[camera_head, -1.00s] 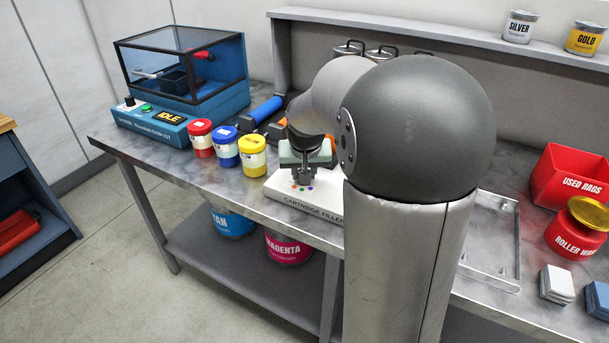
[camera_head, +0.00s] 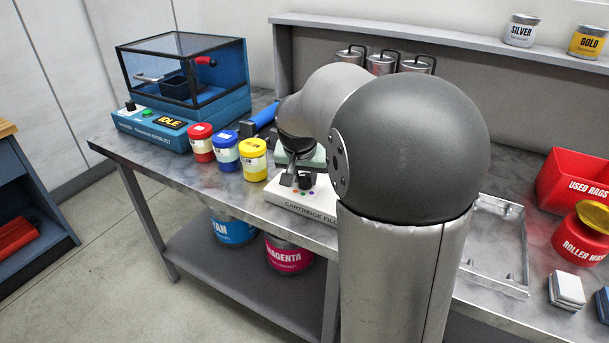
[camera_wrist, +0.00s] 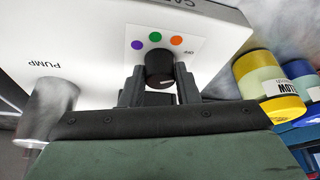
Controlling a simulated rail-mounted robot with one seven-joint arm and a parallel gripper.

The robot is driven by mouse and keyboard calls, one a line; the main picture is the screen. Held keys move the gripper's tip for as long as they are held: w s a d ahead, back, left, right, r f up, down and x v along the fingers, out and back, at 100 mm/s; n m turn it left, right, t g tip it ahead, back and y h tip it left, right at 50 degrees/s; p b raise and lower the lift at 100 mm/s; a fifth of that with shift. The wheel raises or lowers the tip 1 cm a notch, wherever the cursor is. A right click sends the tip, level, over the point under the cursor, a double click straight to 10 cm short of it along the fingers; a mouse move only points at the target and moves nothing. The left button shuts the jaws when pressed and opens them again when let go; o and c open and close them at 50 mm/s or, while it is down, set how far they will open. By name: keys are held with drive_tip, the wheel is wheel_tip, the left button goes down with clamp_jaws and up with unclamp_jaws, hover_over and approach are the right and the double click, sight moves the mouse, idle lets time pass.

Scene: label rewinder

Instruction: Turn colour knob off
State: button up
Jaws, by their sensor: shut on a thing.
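The colour knob (camera_wrist: 159,68) is a round black knob on the white cartridge filler (camera_wrist: 85,50), in the wrist view. Purple, green and orange dots and the word OFF (camera_wrist: 188,50) curve around it on a pale label. A pale mark shows on the knob's near edge; which setting it points to I cannot tell. My gripper (camera_wrist: 160,78) is shut on the knob, one finger on each side. In the head view my gripper (camera_head: 297,180) is low over the filler (camera_head: 300,204), partly hiding the knob.
Red (camera_head: 200,143), blue (camera_head: 225,152) and yellow (camera_head: 253,160) jars stand left of the filler. A metal cylinder (camera_wrist: 55,115) by the word PUMP is close to my gripper. A blue machine (camera_head: 180,90) reading IDLE stands at the far left. My arm hides the bench's middle.

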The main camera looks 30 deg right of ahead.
drive_tip(key=o, duration=1)
drive_tip(key=shift+c, duration=0.2)
drive_tip(key=shift+r, duration=0.15)
drive_tip(key=v, duration=1.7)
drive_tip(key=shift+s, duration=0.15)
drive_tip(key=s+a+f+n+g+y+p, duration=0.1)
drive_tip(key=s+a+f+n, duration=0.3)
drive_tip(key=s+f, duration=0.4)
drive_tip(key=s+a+f+n+g+y+p, duration=0.2)
drive_tip(key=s+a+f, duration=0.5)
drive_tip(key=s, duration=0.5)
wheel_tip(320, 180, down, 2)
drive_tip(key=shift+a+f+n+p, duration=0.15)
drive_tip(key=shift+n+p, duration=0.75)
drive_tip(key=shift+n, duration=0.1)
